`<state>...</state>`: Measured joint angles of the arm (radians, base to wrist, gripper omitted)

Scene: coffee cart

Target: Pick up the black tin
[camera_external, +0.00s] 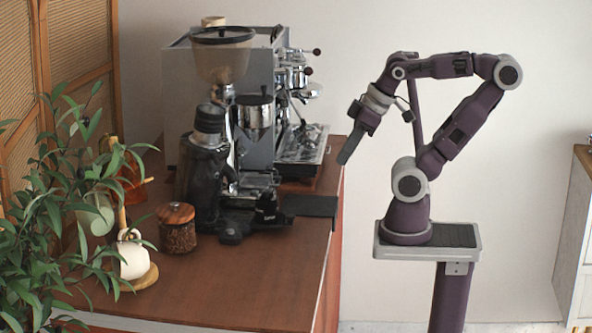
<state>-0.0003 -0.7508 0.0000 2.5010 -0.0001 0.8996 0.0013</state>
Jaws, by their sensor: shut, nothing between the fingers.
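I cannot make out a separate black tin for certain. Several dark shapes crowd the counter around the black coffee grinder (208,165), and they overlap, so a tin there could be hidden or blend in. My gripper (343,161) points down and to the left, just past the counter's right edge in the picture. Its fingers are shut, with nothing seen between them. It is apart from everything on the counter.
A steel espresso machine (262,80) stands at the back. A wooden-lidded jar of beans (178,236), a white cup (133,260) and a leafy plant (60,200) are at left. A black mat (312,206) lies near the right edge. The front counter (235,290) is clear.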

